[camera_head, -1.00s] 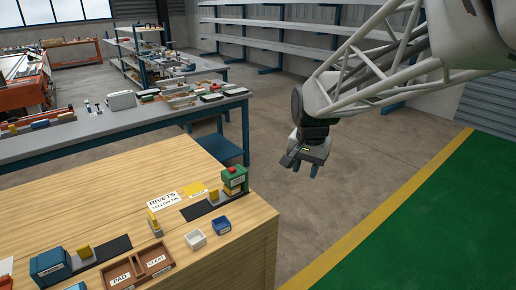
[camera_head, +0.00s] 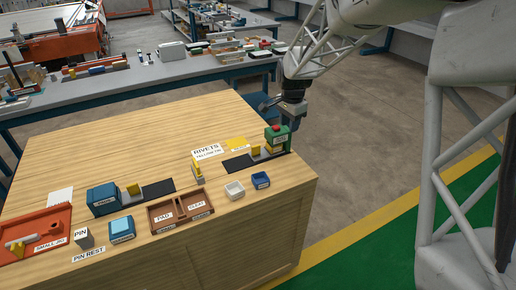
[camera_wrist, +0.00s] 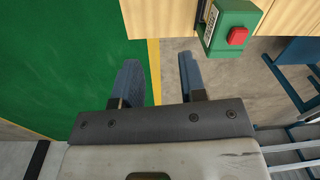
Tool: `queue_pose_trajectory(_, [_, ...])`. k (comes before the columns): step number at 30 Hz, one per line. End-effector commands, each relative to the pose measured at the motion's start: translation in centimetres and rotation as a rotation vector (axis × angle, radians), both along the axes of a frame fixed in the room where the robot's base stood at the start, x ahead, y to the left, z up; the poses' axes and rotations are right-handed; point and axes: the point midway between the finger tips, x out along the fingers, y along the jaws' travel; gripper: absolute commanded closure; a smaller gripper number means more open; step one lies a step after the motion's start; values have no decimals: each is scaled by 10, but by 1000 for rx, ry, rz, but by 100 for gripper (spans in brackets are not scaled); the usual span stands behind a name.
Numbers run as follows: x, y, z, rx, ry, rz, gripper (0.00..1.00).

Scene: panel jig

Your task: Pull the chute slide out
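No part is legibly marked as the chute slide. One yellow upright block (camera_head: 133,188) is on a dark strip (camera_head: 158,189) beside a blue box (camera_head: 103,199). Another yellow block (camera_head: 256,150) is on a second dark strip (camera_head: 238,163) beside a green box (camera_head: 277,137) with a red button. A narrow yellow upright piece (camera_head: 198,172) stands between them. My gripper (camera_head: 285,110) is above and behind the green box, near the bench's right end. In the wrist view my gripper (camera_wrist: 157,82) is open and empty, with the green box (camera_wrist: 232,27) ahead to the right.
A divided brown tray (camera_head: 180,209), a white bin (camera_head: 234,190) and a small blue bin (camera_head: 261,181) sit along the front. An orange-red tray (camera_head: 38,235) is at left. A rivets sign (camera_head: 207,151) lies behind. The bench's back middle is clear.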

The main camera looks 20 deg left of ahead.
Motion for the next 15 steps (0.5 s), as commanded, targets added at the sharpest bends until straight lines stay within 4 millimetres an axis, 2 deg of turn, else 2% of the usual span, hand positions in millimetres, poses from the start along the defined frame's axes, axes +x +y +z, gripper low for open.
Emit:
queue_pose_trajectory(1, [6, 12, -11, -1, 6, -10, 62])
queue_pose_trajectory(6, [24, 50, -39, -4, 19, -54, 62])
queue_pose_trajectory(15, [45, 112, -90, -12, 40, -126, 62])
